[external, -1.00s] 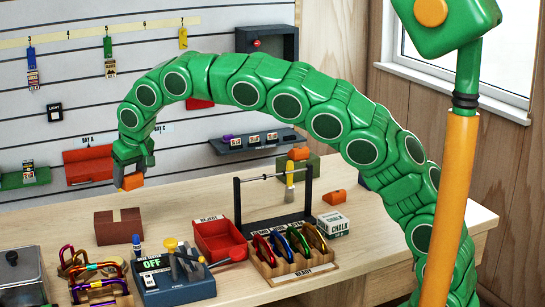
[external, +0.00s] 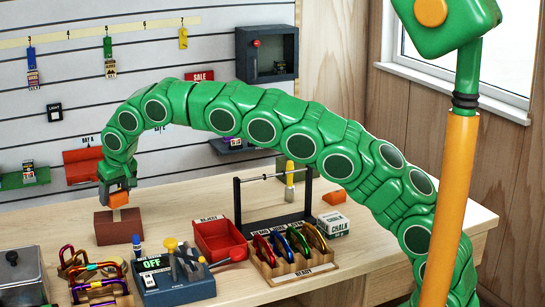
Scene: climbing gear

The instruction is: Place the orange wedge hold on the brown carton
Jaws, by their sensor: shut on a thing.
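My gripper (external: 117,187) is shut on the orange wedge hold (external: 119,199), at the left of the external view. The wedge is right over the brown carton (external: 118,232), at its top middle. I cannot tell whether the wedge touches the carton or is slightly above it. The carton stands on the wooden bench, left of centre. The jaws hide the upper part of the wedge.
A second orange piece (external: 334,197) lies on the bench by the chalk box (external: 333,225). A red reject bin (external: 220,240), a blue-grey tool block (external: 175,285) and a rack of carabiners (external: 292,262) stand right of the carton. Bench space behind the carton is clear.

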